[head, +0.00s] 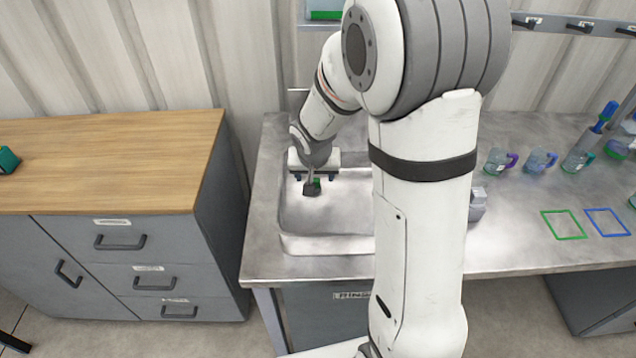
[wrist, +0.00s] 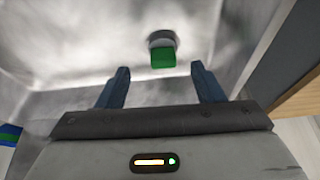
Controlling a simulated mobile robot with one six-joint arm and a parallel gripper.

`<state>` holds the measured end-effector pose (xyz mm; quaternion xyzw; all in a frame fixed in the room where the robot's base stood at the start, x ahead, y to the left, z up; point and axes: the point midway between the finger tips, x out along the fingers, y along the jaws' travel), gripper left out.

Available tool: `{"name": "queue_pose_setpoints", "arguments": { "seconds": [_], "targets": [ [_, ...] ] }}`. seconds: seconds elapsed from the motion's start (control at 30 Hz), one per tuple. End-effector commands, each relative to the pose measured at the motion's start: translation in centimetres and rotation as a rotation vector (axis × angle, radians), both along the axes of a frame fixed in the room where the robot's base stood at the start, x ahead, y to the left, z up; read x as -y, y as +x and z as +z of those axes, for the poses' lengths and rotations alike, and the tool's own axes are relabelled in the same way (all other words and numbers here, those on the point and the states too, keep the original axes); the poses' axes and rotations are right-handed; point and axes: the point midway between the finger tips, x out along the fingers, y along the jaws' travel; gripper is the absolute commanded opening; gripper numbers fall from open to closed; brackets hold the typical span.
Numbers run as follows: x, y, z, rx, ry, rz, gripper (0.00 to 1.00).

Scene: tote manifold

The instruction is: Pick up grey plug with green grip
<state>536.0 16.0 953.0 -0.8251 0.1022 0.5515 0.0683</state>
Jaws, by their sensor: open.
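The grey plug with green grip (wrist: 162,57) shows in the wrist view just beyond my fingertips, near the middle of the gap. Its green grip faces my gripper and its round grey part is behind. In the head view only a bit of its green (head: 317,182) shows beneath my wrist, in the sink basin (head: 330,243). My gripper (wrist: 161,72) is open and empty, its two dark fingers apart on either side of the plug's line. In the head view my gripper (head: 313,178) is low over the basin and partly hides the plug.
A wooden-topped drawer cabinet (head: 110,160) stands left of the metal counter (head: 530,240). Clear mugs (head: 540,160) stand on the counter at the right, near a green outline (head: 563,224) and a blue outline (head: 607,222). The basin walls surround my gripper.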

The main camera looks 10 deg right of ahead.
Motion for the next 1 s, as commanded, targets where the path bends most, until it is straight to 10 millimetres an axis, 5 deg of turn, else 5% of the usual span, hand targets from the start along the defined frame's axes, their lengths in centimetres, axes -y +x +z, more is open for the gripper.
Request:
{"name": "queue_pose_setpoints", "arguments": {
  "seconds": [0.4, 0.73, 1.0],
  "targets": [
    [0.2, 2.3, -4.3, -0.002, 0.001, 0.002, 0.61],
    [0.2, 2.5, -4.8, -0.001, 0.001, 0.003, 0.61],
    [0.1, 2.5, -4.8, -0.001, 0.001, 0.004, 0.39]
  ]
}}
